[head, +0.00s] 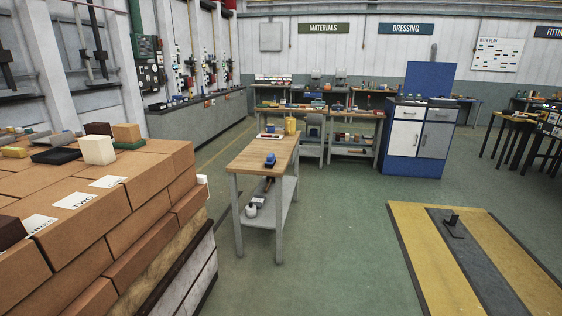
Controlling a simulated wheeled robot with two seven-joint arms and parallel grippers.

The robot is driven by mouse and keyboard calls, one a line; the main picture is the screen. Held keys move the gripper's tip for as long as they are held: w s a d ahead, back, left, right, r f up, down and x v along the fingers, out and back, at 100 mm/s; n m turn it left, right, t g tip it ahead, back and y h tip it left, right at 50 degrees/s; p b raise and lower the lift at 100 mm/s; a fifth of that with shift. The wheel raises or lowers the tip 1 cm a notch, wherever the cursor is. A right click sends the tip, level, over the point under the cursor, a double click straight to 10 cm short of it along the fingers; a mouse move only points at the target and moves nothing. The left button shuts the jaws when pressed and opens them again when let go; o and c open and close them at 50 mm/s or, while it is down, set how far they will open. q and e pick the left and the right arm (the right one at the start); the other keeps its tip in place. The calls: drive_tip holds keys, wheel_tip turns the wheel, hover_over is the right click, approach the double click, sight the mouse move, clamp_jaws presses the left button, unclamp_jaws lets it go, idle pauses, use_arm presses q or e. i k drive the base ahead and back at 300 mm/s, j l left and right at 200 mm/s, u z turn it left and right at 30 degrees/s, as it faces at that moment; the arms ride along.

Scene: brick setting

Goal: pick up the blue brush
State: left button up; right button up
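A small blue object with a dark lower part (270,160) lies on the near part of the wooden-topped table (253,158) in the middle of the head view. It may be the blue brush, but it is too small to tell for sure. Other small blue items show on the far benches, also too small to make out. Neither of my grippers is in view.
A brick stack (100,228) fills the left foreground, with a cream block (98,150) and a black tray (56,156) on top. A blue cabinet (418,140) stands behind. Green floor (335,230) is open right of the table.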

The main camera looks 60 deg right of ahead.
sight(270, 160)
drive_tip(key=z, duration=1.7)
drive_tip(key=u, duration=2.05)
drive_tip(key=z, duration=2.05)
drive_tip(key=i+l+u, duration=0.1)
drive_tip(key=i+u, duration=0.2)
drive_tip(key=u, duration=0.2)
drive_tip(key=i+l+u, duration=0.2)
drive_tip(key=u, duration=0.25)
drive_tip(key=i, duration=0.05)
